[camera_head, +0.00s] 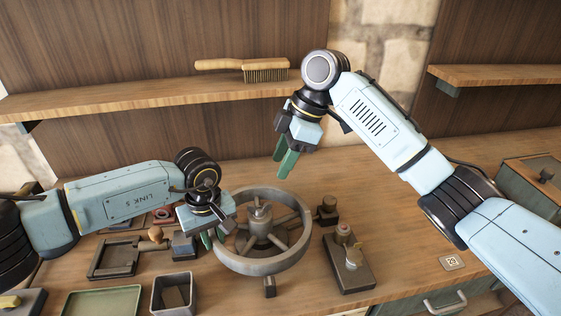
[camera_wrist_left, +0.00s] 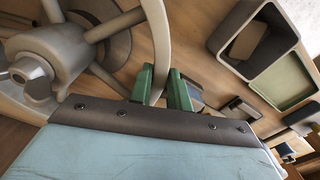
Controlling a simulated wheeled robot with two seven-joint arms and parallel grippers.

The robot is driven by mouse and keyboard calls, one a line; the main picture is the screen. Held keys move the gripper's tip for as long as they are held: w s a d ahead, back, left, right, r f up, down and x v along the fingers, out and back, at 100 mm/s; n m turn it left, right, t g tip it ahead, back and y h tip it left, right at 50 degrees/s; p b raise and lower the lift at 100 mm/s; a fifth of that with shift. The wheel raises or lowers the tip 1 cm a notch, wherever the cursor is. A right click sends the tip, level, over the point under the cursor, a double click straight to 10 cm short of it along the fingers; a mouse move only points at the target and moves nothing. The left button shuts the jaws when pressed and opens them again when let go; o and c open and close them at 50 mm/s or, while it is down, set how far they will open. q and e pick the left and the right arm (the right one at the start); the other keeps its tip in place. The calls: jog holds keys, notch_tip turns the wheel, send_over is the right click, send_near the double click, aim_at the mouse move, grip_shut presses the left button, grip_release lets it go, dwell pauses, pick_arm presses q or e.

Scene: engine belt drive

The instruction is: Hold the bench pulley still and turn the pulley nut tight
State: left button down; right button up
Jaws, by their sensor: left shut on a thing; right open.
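The bench pulley (camera_head: 298,250) is a grey spoked wheel lying level above the bench, with the pulley nut (camera_head: 260,211) on its hub in the middle. The nut also shows in the left wrist view (camera_wrist_left: 33,76). My left gripper (camera_head: 213,238) is at the left side of the pulley. In the left wrist view its green fingers (camera_wrist_left: 162,88) are shut on the pulley's rim (camera_wrist_left: 158,35). My right gripper (camera_head: 284,160) is open and empty, above and behind the pulley with its green fingers pointing down. It touches nothing.
A grey block with knobs (camera_head: 348,262) stands right of the pulley. A green tray (camera_head: 102,302) and an open grey box (camera_head: 174,293) lie at the front left. A brush (camera_head: 264,70) lies on the back shelf. Bare bench lies behind the pulley.

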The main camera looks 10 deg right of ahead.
pick_arm(q)
jog(key=shift+d, duration=0.3)
pick_arm(e)
jog(key=v, duration=1.1)
jog(key=shift+s, duration=0.1)
pick_arm(q)
jog(key=c, duration=1.6)
grip_release()
jog(key=o, duration=0.4)
jog(key=shift+c, duration=0.2)
jog(key=shift+a, duration=0.1)
jog(key=shift+a+r+p, duration=0.1)
jog(key=shift+r+p, duration=1.4)
jog(key=shift+r, duration=2.05)
pick_arm(e)
notch_tip(320, 180, up, 3)
jog(key=shift+f, duration=0.1)
